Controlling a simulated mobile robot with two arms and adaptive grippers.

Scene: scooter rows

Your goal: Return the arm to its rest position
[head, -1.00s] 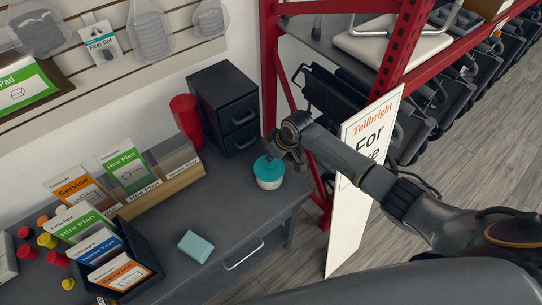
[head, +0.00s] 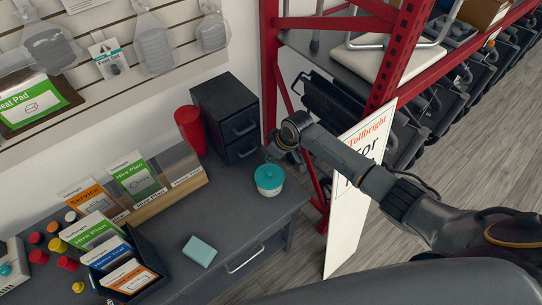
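My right arm comes in from the right edge across the picture. Its gripper (head: 274,155) is over the back right part of the grey desk (head: 222,218), just behind and above a white tub with a teal lid (head: 269,181). The tub stands upright on the desk. The gripper's fingers are small and dark, and I cannot tell whether they are open or shut. No object shows in them. My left gripper is not in view.
A black drawer unit (head: 226,110) and a red cup (head: 190,130) stand left of the gripper. A red rack (head: 393,60) and a white sign board (head: 352,205) stand close to my forearm. Leaflet holders and a teal block (head: 199,251) are on the desk.

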